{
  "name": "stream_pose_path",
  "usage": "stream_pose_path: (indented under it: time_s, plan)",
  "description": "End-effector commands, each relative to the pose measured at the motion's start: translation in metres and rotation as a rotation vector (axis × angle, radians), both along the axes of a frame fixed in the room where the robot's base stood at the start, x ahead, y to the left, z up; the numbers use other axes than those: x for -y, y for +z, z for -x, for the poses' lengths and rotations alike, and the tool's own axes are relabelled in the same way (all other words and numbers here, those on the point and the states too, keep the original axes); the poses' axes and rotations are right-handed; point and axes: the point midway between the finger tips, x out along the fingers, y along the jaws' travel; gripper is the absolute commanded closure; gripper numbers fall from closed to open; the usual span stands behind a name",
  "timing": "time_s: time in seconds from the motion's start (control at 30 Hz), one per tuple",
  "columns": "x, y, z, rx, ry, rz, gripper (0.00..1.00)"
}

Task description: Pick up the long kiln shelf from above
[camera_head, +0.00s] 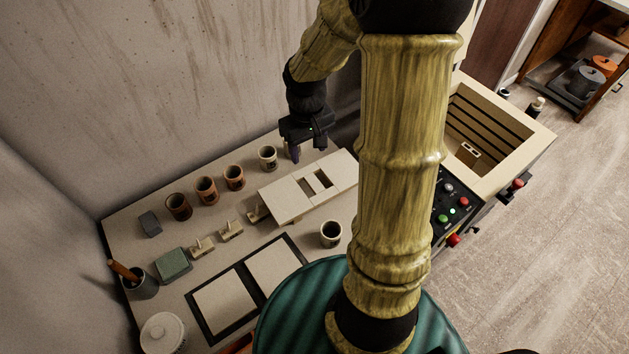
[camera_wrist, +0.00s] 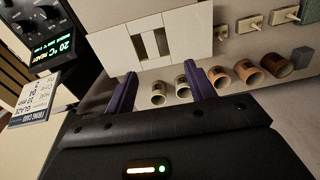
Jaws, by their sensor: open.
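The long kiln shelf (camera_head: 285,201) is a pale flat board on the table, with two openings and a narrow bar between them at its middle. In the wrist view the shelf (camera_wrist: 116,50) lies beyond my fingertips at the top. My gripper (camera_head: 308,149) is open and empty, above the table near the shelf's back edge, and apart from it. Its two purple fingers (camera_wrist: 160,82) are spread wide in the wrist view. My arm crosses the head view close to the shelf's right end.
Several cups (camera_head: 206,189) stand in a row behind the shelf; another cup (camera_head: 331,234) stands in front. Small cream props (camera_head: 231,230) lie left of it. An open kiln (camera_head: 529,151) and a control panel (camera_head: 449,207) are to the right. Framed pale boards (camera_head: 224,303) lie in front.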

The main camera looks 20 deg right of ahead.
Motion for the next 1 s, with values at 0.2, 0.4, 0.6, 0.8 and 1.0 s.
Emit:
stream_pose_path:
  time_s: [0.2,0.4,0.6,0.8,1.0]
  plan:
    - [0.026,0.000,-0.021,-0.031,0.009,-0.020,0.45]
    - [0.027,-0.001,-0.022,-0.034,0.012,-0.020,0.45]
    - [0.027,-0.004,-0.022,-0.034,0.012,-0.021,0.45]
    - [0.026,-0.032,-0.021,-0.038,0.014,-0.022,0.45]
    - [0.026,-0.067,-0.021,-0.038,0.014,-0.021,0.45]
